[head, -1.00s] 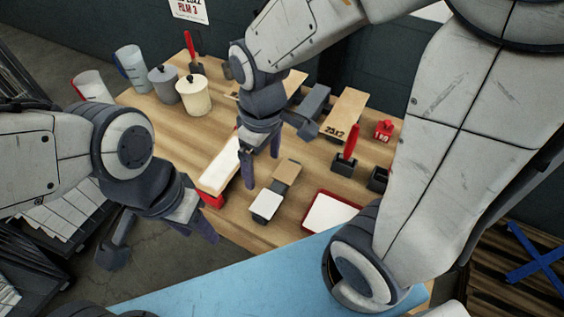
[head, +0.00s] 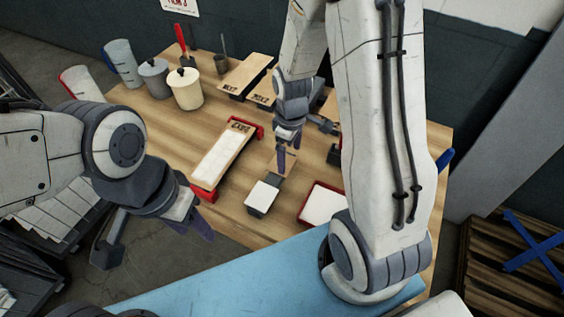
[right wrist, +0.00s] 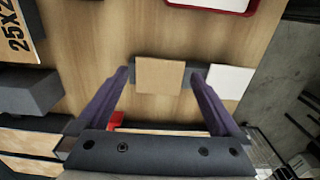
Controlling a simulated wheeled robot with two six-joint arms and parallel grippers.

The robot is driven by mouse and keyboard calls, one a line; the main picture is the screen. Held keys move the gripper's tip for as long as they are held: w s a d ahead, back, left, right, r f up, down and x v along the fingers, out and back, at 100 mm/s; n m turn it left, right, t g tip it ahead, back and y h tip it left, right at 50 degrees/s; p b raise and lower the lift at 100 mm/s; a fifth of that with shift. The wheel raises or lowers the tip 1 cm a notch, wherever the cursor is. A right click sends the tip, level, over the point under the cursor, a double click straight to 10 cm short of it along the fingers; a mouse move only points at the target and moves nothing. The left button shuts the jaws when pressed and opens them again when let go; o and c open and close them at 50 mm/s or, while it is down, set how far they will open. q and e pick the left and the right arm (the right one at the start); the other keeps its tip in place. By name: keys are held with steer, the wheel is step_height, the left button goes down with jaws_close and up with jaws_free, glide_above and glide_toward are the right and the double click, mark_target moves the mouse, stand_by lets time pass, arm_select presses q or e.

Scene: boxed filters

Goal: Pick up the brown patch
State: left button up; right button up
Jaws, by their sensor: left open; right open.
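The brown patch (right wrist: 160,76) is a flat tan square on a dark grey block in the right wrist view. It lies between the two spread fingertips of my right gripper (right wrist: 160,73), with room at both sides. In the head view my right gripper (head: 283,160) is above the brown patch (head: 291,163) and partly hides it; the exact height is unclear. Nothing is held in it. My left gripper (head: 195,229) is open and empty, off the table's front left edge.
A white patch (head: 262,196) sits on the same dark block, beside the brown one. A red-rimmed tray (head: 323,204) is to the right. A long labelled board with red ends (head: 222,158) is to the left. Several cups and jars (head: 186,89) stand at the back left.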

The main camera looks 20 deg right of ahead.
mark_target(289, 166)
steer(key=shift+a+f, duration=0.1)
steer(key=shift+f, duration=1.55)
steer(key=c, duration=0.9)
